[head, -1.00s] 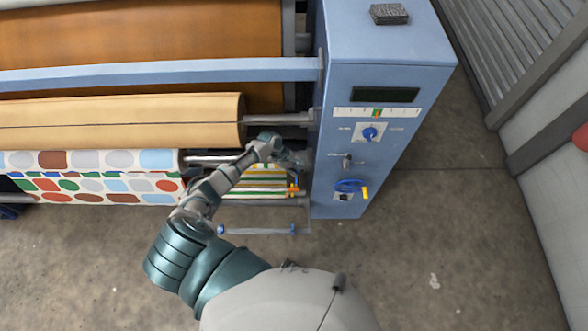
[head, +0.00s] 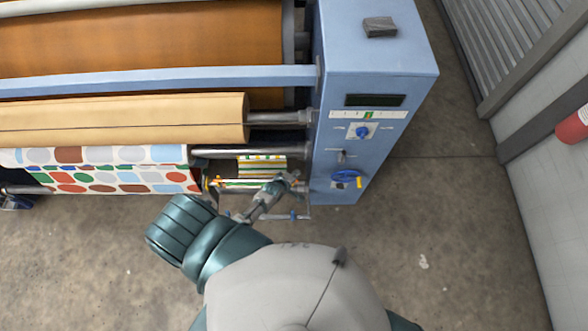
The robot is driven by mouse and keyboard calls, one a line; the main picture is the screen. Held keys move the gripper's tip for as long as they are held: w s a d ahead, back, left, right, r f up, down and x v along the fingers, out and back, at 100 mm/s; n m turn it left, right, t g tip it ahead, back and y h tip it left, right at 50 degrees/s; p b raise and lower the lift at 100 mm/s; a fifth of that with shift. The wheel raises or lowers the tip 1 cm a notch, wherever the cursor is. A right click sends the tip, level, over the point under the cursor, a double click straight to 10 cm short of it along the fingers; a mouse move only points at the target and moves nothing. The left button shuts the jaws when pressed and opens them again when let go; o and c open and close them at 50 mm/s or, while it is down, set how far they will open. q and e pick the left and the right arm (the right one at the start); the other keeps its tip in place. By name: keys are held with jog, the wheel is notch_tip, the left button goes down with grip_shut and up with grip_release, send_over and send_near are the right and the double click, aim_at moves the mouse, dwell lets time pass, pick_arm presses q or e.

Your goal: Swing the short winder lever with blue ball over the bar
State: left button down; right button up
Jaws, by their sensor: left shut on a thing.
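My left gripper (head: 291,179) is at the right end of the winder, close to the blue side cabinet (head: 376,60). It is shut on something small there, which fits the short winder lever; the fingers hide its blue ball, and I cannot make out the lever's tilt. A grey bar (head: 245,152) runs above the gripper into the cabinet. The striped fabric (head: 262,164) lies behind and left of the gripper. My right gripper is not in view.
A patterned fabric roll (head: 120,180) and a tan roll (head: 120,118) lie to the left. The cabinet carries a blue handwheel (head: 346,176) and a blue knob (head: 362,132). A red cylinder (head: 573,127) is at the far right. The floor (head: 440,230) right of the cabinet is clear.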

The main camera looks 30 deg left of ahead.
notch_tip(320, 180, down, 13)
jog(key=b, duration=1.3)
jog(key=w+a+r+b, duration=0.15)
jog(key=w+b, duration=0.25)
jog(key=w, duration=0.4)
pick_arm(q)
jog(key=s+d+f+m+t+y+b, duration=0.2)
jog(key=s+f+m+t+b, duration=0.2)
jog(key=f+t+b, duration=0.4)
jog(key=m+t+b, duration=0.1)
jog(key=t+b, duration=0.2)
jog(key=t, duration=0.2)
jog(key=shift+d+m, duration=0.3)
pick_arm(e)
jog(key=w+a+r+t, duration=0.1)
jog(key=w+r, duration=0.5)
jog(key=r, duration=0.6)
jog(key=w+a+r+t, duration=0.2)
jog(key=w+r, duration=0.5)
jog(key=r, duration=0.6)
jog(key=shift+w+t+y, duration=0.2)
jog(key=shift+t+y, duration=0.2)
pick_arm(q)
jog(key=shift+f, duration=0.1)
